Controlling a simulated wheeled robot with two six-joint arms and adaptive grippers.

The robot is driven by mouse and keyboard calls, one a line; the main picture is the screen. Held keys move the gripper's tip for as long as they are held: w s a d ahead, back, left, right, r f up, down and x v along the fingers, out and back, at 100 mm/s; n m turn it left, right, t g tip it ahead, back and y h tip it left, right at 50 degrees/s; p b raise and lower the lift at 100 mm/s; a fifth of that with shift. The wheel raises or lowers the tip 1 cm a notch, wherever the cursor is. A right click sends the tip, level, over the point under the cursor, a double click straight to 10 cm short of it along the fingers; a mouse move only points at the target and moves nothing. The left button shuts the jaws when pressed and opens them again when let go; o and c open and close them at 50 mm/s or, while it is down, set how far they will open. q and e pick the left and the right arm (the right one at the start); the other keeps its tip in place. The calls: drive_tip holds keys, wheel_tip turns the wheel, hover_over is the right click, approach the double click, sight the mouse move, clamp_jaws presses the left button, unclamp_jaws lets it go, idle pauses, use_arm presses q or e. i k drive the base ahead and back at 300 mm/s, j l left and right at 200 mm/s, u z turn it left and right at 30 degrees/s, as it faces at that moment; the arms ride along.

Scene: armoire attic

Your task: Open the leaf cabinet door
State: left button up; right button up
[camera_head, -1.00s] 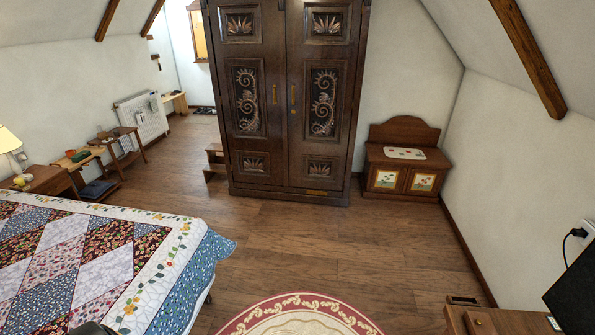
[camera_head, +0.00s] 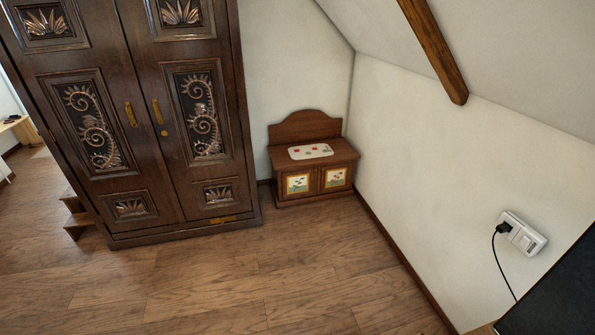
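A tall dark wooden armoire (camera_head: 147,195) with two carved doors stands at the left of the head view. Both its left door (camera_head: 73,130) and its right door (camera_head: 195,115) are shut. Each door has a brass handle near the middle seam, the left handle (camera_head: 131,114) and the right handle (camera_head: 157,111). A keyhole plate shows just below the right handle. The armoire's top is cut off by the frame. Neither of my grippers is in view.
A low wooden chest (camera_head: 314,178) with two small painted doors stands against the back wall, right of the armoire. Small steps (camera_head: 75,215) stand at the armoire's left. A dark panel (camera_head: 560,295) fills the lower right corner. The floor (camera_head: 250,280) before the armoire is clear.

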sight(300, 181)
drive_tip(key=i, duration=1.85)
drive_tip(key=i+l+u, duration=0.5)
drive_tip(key=i, duration=0.45)
drive_tip(key=i+l+u, duration=0.45)
drive_tip(key=i+l, duration=0.4)
